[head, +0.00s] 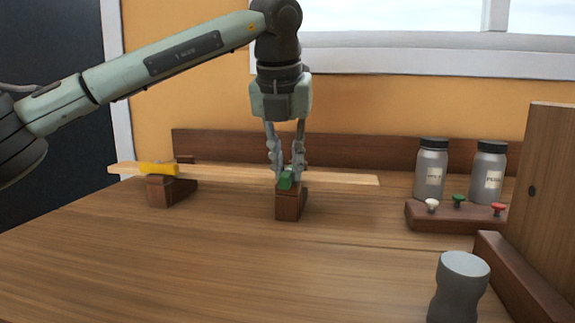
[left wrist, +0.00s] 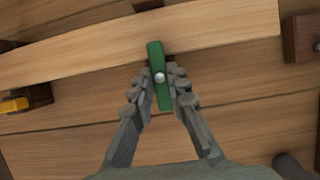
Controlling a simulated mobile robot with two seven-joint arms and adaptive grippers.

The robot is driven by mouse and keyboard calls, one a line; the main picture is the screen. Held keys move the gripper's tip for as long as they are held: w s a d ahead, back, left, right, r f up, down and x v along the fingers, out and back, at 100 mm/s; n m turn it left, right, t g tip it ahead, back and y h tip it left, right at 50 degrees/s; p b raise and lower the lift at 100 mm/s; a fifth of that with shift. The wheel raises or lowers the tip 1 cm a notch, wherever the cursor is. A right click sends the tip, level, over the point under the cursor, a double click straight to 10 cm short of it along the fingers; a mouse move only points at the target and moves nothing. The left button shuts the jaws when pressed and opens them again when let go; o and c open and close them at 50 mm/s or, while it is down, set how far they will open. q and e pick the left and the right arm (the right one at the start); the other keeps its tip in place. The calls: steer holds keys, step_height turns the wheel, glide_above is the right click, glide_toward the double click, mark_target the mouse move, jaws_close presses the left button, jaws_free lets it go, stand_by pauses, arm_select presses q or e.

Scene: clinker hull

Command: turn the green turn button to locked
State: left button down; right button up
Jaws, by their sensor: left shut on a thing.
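The green turn button (head: 286,180) sits on top of a dark wooden block (head: 290,205) near the middle of the table, at the front edge of a long pale plank. My left gripper (head: 287,176) comes down on it from above and is shut on it. In the left wrist view the green button (left wrist: 158,72) lies between both fingers (left wrist: 161,82), with a round silver pin at its middle. Its far end reaches over the edge of the plank (left wrist: 90,52), so it lies across the plank's edge. My right gripper is not in view.
A yellow turn button (head: 159,169) sits on another block at the plank's left. At right, two lidded jars (head: 431,168) stand behind a dark rack with white, green and red knobs (head: 458,200). A grey cylinder (head: 460,285) stands front right. The table's front middle is clear.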

arm_select(q)
steer(key=shift+r, duration=0.1)
steer(key=c, duration=1.5)
jaws_free()
steer(key=v, duration=1.2)
